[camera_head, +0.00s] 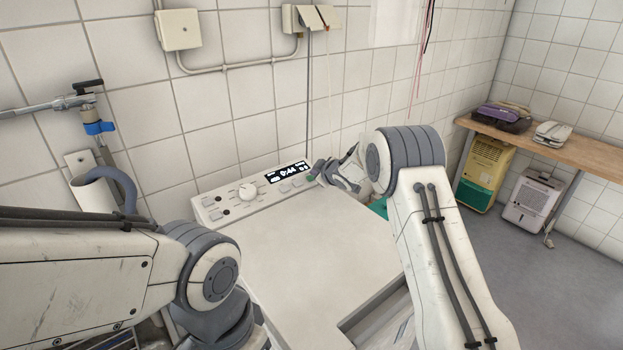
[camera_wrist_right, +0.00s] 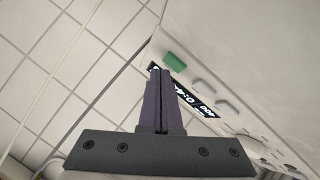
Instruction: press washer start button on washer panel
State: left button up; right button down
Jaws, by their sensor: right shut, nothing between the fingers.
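The washer panel (camera_head: 262,191) runs along the back of the white washer (camera_head: 290,240), with a dial, a lit display (camera_head: 289,172) and several buttons. A green button (camera_wrist_right: 177,62) shows in the right wrist view, just beyond and to the right of the fingertips. It is small in the head view, close to the fingertips. My right gripper (camera_head: 319,170) is shut and empty at the right end of the panel; its closed fingers (camera_wrist_right: 160,72) point toward the panel in the wrist view. I cannot tell whether they touch the button. My left arm shows at lower left, but its gripper does not.
A tiled wall with a conduit (camera_head: 235,67) stands behind the washer. A tap and a grey hose (camera_head: 118,185) are at the left. A wooden shelf (camera_head: 555,150) with appliances stands at the right, above two dehumidifier-like units. Floor between is clear.

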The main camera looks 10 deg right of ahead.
jog(key=shift+w+a+f, duration=0.1)
jog(key=shift+f, duration=0.55)
dwell(0.5)
jog(key=shift+r, duration=0.15)
jog(key=shift+s+r+p, duration=0.2)
jog(key=shift+r+p, duration=0.2)
jog(key=shift+r, duration=0.25)
jog(key=shift+r, duration=0.1)
jog(key=r+p, duration=0.2)
jog(key=r, duration=0.1)
jog(key=s+d+r+p, duration=0.1)
jog(key=shift+s+r+p, duration=0.1)
jog(key=shift+r+p, duration=0.3)
jog(key=shift+f, duration=0.1)
dwell(0.4)
